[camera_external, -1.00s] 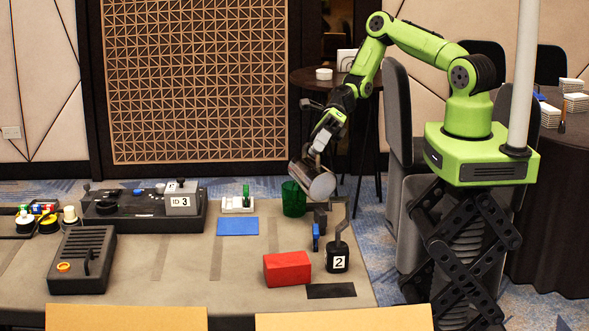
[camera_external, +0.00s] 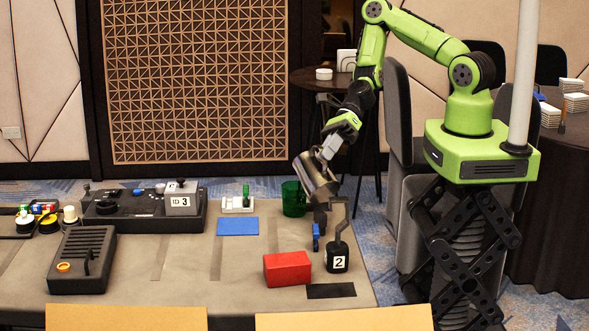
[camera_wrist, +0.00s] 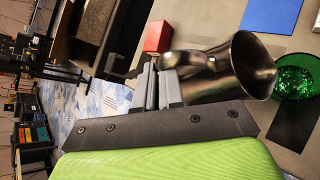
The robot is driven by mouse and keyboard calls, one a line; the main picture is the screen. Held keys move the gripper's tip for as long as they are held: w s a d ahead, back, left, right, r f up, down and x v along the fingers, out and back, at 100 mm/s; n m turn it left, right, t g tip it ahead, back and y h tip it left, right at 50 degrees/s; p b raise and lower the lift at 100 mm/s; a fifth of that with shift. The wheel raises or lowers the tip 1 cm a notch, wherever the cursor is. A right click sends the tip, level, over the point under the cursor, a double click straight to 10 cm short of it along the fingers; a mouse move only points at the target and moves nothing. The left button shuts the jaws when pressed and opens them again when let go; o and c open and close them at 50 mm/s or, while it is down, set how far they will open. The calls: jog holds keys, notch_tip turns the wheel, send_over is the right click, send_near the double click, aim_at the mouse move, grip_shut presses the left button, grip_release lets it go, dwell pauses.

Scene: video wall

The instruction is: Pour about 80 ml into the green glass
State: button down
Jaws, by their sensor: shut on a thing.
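My gripper (camera_external: 325,156) is shut on the handle of a metal jug (camera_external: 316,178), which it holds above the right part of the table. The jug is tilted, its mouth toward the upper left, near the green glass. In the wrist view the jug (camera_wrist: 232,70) shows its wide mouth facing right, with the jaws (camera_wrist: 157,86) at its handle. The green glass (camera_external: 293,199) stands on the table just left of and below the jug. In the wrist view the glass (camera_wrist: 293,76) is right beside the jug's mouth. I cannot see any stream of liquid or the fill level.
A red block (camera_external: 287,269), a black weight marked 2 (camera_external: 337,260) and a small blue piece (camera_external: 316,236) are near the table's right side. A blue mat (camera_external: 238,226) lies left of the glass. Dark control boxes (camera_external: 82,262) fill the left side.

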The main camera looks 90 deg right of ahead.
aim_at(334, 179)
jog(key=shift+s+a+n+h, duration=0.15)
jog(key=shift+a+n+h, duration=0.15)
jog(key=shift+a+h, duration=0.1)
dwell(1.6)
jog(key=shift+s+a+f+h, duration=0.2)
jog(key=shift+s+a+h, duration=0.05)
jog(key=shift+a+h, duration=0.15)
jog(key=f+b, duration=0.1)
jog(key=b, duration=0.1)
jog(key=a+f+n+t+h+b, duration=0.1)
jog(key=shift+s+f, duration=0.3)
jog(key=s+a+f+n+t+h+p, duration=0.2)
jog(key=s+a+f+n+t+h, duration=0.1)
jog(key=a+f+h, duration=0.1)
jog(key=shift+a+f+n+h, duration=0.15)
jog(key=shift+a+n+h, duration=0.3)
jog(key=shift+h, duration=0.25)
